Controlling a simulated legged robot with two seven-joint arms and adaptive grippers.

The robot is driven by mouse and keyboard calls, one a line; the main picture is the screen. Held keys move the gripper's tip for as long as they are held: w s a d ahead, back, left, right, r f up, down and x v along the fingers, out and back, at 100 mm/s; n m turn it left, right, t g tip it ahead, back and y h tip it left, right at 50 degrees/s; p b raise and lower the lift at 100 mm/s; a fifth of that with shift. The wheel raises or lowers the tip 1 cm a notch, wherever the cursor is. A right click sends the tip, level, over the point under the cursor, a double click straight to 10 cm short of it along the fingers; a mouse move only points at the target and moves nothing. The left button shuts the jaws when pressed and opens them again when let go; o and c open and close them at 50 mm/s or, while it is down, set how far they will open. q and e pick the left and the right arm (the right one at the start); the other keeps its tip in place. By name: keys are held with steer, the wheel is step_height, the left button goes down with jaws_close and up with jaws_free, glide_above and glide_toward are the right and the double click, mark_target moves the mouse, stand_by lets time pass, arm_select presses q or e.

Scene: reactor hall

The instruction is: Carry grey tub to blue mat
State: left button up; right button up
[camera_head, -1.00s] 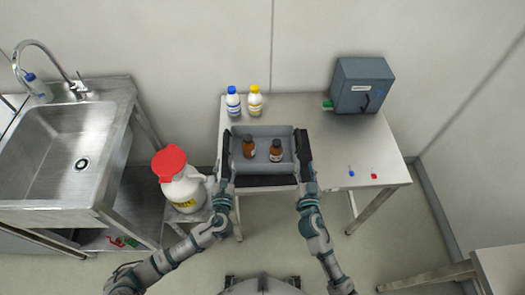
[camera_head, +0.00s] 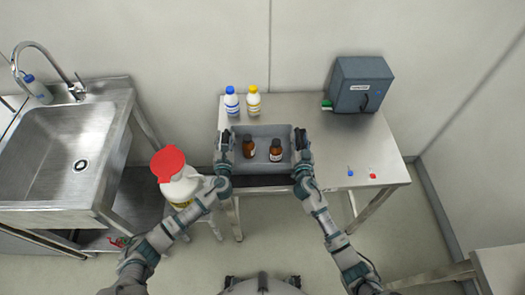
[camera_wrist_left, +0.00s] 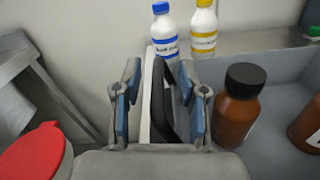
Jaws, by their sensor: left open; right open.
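The grey tub (camera_head: 265,131) sits at the front edge of the steel table and holds two brown bottles (camera_head: 248,148) (camera_head: 276,152) with dark caps. My left gripper (camera_head: 226,140) is at the tub's left side, and my right gripper (camera_head: 299,140) is at its right side. In the left wrist view, the open left fingers (camera_wrist_left: 160,95) stand on either side of a black handle-like part and a pale upright edge, with visible gaps. The right gripper is open; its contact with the tub is hidden. No blue mat shows.
A blue-capped bottle (camera_head: 231,101) and a yellow-capped bottle (camera_head: 254,101) stand behind the tub. A dark grey box (camera_head: 360,85) stands at the back right. A red-lidded white jug (camera_head: 178,180) is left of the table, near a sink (camera_head: 62,150).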

arm_select(q)
steer(key=shift+a, duration=0.4)
steer(key=c, duration=0.7)
arm_select(e)
steer(key=shift+a, duration=0.45)
steer(key=c, duration=0.7)
arm_select(q)
steer(key=shift+a+f, duration=0.1)
steer(key=shift+a, duration=0.15)
jaws_close()
arm_select(e)
steer(key=shift+a+r, duration=0.1)
steer(key=shift+a, duration=0.15)
jaws_close()
steer(key=shift+d, duration=0.1)
